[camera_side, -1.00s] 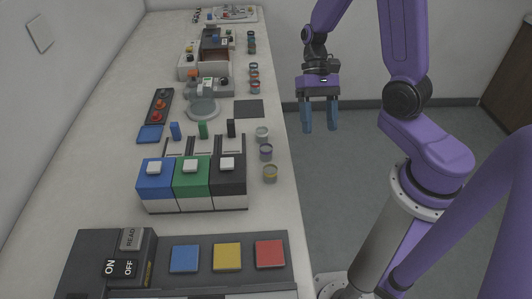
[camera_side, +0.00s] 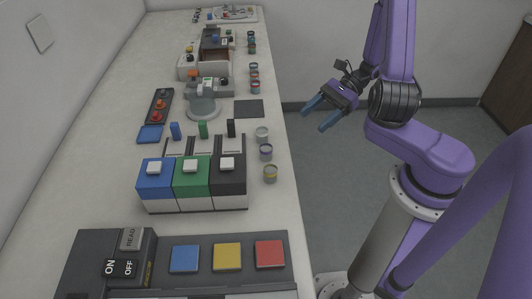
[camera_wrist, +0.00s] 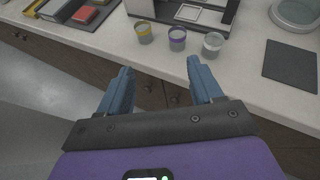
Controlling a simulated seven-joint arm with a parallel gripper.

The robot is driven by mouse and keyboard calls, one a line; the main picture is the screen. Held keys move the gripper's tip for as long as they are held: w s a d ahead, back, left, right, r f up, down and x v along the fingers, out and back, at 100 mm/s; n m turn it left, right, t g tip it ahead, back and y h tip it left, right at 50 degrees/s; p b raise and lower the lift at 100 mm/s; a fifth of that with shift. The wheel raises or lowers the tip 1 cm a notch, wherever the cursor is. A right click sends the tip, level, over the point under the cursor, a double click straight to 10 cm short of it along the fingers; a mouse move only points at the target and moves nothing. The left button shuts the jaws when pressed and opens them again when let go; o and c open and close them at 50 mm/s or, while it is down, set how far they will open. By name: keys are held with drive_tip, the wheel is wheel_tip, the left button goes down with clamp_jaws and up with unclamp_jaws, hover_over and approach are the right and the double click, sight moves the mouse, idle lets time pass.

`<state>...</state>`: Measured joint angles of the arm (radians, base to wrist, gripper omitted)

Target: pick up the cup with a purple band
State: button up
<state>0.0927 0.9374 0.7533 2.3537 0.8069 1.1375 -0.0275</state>
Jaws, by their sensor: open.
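The cup with a purple band (camera_side: 265,152) stands upright near the table's right edge, in the middle of a row of three small cups. It also shows in the wrist view (camera_wrist: 177,39), between a yellow-banded cup (camera_wrist: 144,33) and a whitish-banded cup (camera_wrist: 212,44). My gripper (camera_side: 315,117) is open and empty, off the table's edge to the right of the cups, with its fingers tilted down toward the left. In the wrist view my open fingers (camera_wrist: 158,66) lie in front of the row, and the purple-banded cup appears beyond the gap between them, apart from both.
A block of blue, green and black units (camera_side: 191,182) stands left of the cups. A dark square mat (camera_side: 249,108) and a press with a round base (camera_side: 203,111) lie behind. More cups (camera_side: 254,78) line the edge farther back. Open floor lies right of the table.

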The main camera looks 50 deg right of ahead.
drive_tip(key=d+m+t, duration=0.1)
drive_tip(key=m+t, duration=0.2)
approach(261, 151)
drive_tip(key=shift+w+a+f+h, duration=0.3)
drive_tip(key=shift+w+a+f, duration=0.6)
drive_tip(key=shift+a, duration=0.15)
drive_tip(key=shift+r+x, duration=0.15)
drive_tip(key=shift+x, duration=1.15)
drive_tip(key=shift+r+x, duration=0.1)
drive_tip(key=shift+x, duration=1.2)
drive_tip(key=shift+a, duration=0.15)
drive_tip(key=c, duration=1)
